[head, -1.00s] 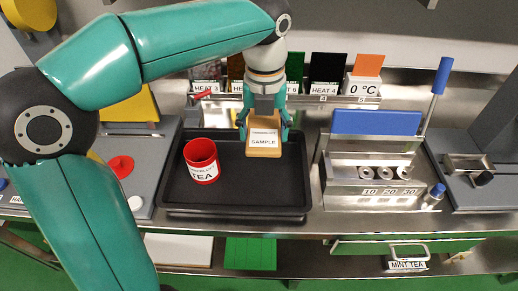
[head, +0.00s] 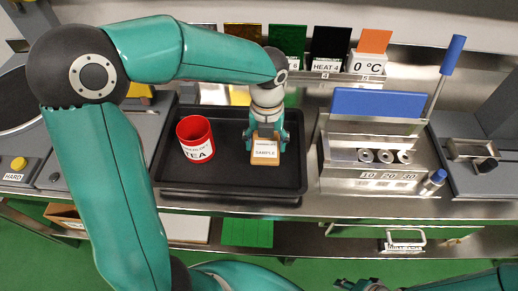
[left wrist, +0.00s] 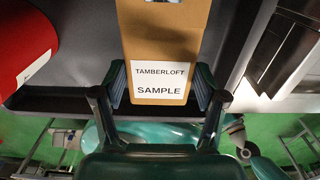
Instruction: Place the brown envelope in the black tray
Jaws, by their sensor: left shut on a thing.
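The brown envelope (head: 265,158) with a white "Tamberloft sample" label is upright over the right half of the black tray (head: 228,198). My left gripper (head: 265,138) is shut on it, fingers at its two sides. The left wrist view shows the envelope (left wrist: 168,35) between the fingers of the left gripper (left wrist: 160,88), with the tray (left wrist: 60,103) behind. Whether the envelope's lower edge touches the tray floor I cannot tell. My right gripper (head: 360,285) shows only partly at the bottom edge, its jaws unclear.
A red tea cup (head: 196,140) stands in the tray's left half. A steel dispenser with a blue panel (head: 376,103) stands close to the tray's right. Heat cards (head: 330,48) line the back. The tray floor between cup and envelope is clear.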

